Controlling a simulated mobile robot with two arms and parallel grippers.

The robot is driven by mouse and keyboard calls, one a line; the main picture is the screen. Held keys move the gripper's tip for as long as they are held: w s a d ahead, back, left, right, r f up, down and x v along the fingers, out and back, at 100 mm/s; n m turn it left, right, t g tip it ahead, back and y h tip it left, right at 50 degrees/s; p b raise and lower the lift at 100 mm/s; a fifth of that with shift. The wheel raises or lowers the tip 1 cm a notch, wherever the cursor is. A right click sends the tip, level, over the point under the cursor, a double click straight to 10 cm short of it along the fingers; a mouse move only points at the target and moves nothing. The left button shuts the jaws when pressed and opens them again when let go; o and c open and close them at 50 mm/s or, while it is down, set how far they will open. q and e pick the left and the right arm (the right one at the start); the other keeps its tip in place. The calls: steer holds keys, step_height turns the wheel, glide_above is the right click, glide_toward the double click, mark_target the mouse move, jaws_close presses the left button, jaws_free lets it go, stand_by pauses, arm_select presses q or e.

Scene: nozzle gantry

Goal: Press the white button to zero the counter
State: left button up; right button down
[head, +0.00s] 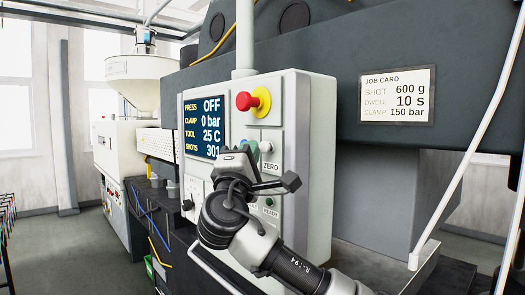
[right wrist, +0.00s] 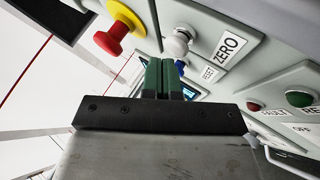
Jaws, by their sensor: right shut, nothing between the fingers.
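The white button (right wrist: 177,40) stands out from the grey control panel beside the "ZERO" label (right wrist: 229,46). In the head view the white button (head: 266,146) shows just right of my right gripper (head: 251,150). The gripper's green fingers (right wrist: 164,78) are shut and empty. In the right wrist view their tips lie just below the white button, in front of a partly hidden blue button (right wrist: 182,66); I cannot tell how far they are from the panel. The display (head: 204,128) reads "SHOTS 301", with press "OFF". My left gripper is not in view.
A red mushroom knob on a yellow collar (head: 254,101) juts out above the white button. A red button (right wrist: 253,106) and a green button (right wrist: 299,98) sit elsewhere on the panel. A job card (head: 397,95) is on the dark machine at right.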

steer(key=shift+w+d, duration=0.35)
steer(key=shift+d, duration=0.1)
stand_by(1.0)
stand_by(0.3)
steer(key=shift+s+a+b, duration=0.55)
steer(key=shift+a+b, duration=0.05)
steer(key=shift+a, duration=0.1)
steer(key=s+a, duration=0.1)
steer(key=a, duration=0.1)
steer(key=s+a+b, duration=0.1)
steer(key=s+a, duration=0.1)
stand_by(0.3)
stand_by(0.6)
